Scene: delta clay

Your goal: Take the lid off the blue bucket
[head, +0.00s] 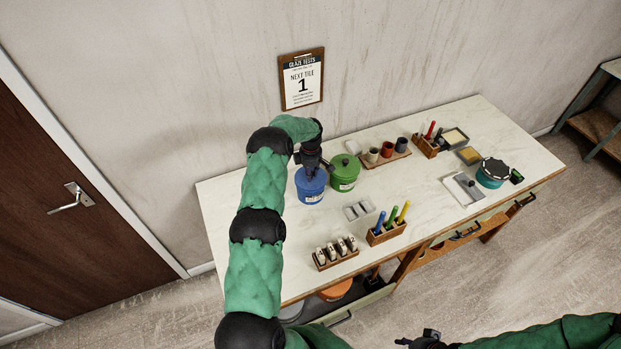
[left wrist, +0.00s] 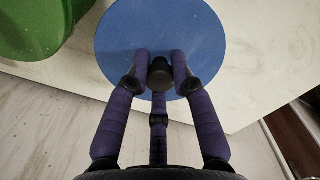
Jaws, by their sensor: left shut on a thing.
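The blue bucket (head: 311,194) stands on the worktop at its back left, with a white label on its front. Its blue lid (head: 305,176) is on top, partly hidden by my left gripper. In the left wrist view the lid (left wrist: 202,30) is a round blue disc with a dark knob (left wrist: 160,74) at its middle. My left gripper (head: 312,167) is above the lid, its fingers (left wrist: 160,76) shut around the knob. I cannot tell whether the lid is raised off the rim. My right gripper (head: 425,340) is at the bottom edge of the head view, away from the table; its fingers are unclear.
A green lidded bucket (head: 344,173) stands close on the right of the blue one. A white tray (head: 359,210), a pen holder (head: 386,233) and a rack of small pieces (head: 335,253) lie in front. The worktop (head: 228,222) is bare to the left.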

